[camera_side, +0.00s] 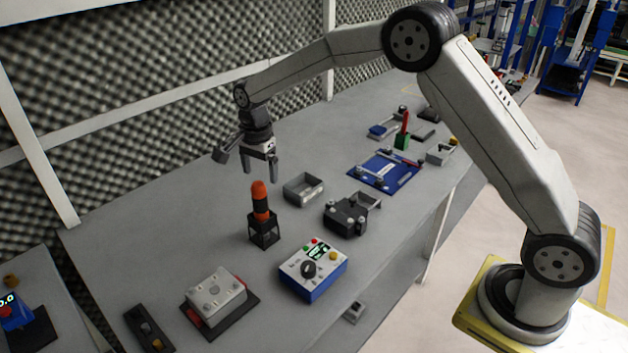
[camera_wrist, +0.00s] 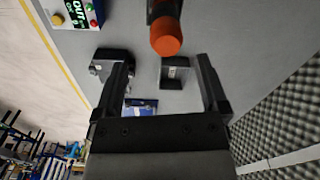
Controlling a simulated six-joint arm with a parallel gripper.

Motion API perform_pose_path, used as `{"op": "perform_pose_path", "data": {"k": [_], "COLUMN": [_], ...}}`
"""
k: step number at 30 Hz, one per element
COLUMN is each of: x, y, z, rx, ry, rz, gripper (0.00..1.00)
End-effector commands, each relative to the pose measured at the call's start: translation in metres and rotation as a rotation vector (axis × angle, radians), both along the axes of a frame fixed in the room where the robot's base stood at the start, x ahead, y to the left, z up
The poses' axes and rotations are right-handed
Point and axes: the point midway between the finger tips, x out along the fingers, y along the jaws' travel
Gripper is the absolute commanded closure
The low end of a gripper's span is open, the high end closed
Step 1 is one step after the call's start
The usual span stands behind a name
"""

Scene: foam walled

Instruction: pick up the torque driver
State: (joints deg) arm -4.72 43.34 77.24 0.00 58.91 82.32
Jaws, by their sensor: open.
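The torque driver (camera_side: 260,200) has an orange and black handle and stands upright in a dark open-framed holder (camera_side: 263,232) on the grey table. In the wrist view, the driver's orange end (camera_wrist: 166,38) points toward the camera, ahead of the fingertips. My gripper (camera_side: 260,174) is open and empty, above the table and a little behind the driver in the side view. In the wrist view its two fingers (camera_wrist: 164,64) are spread wide. They do not touch the driver. The driver's lower part is partly hidden by the holder.
A grey open bin (camera_side: 303,189) and a black fixture (camera_side: 346,216) stand to the driver's right. A blue control box (camera_side: 313,269) and a grey box on a black plate (camera_side: 216,297) are in front. Dark foam wall (camera_side: 130,110) lines the back.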

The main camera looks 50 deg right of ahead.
Motion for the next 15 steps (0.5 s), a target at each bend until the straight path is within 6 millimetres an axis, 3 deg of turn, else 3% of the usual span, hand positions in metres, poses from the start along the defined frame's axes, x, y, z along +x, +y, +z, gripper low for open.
{"op": "perform_pose_path", "data": {"k": [15], "x": [0.008], "y": [0.003], "z": [-0.013], "rx": [-0.001], "ry": [0.011], "rz": [-0.061], "gripper": [0.06]}}
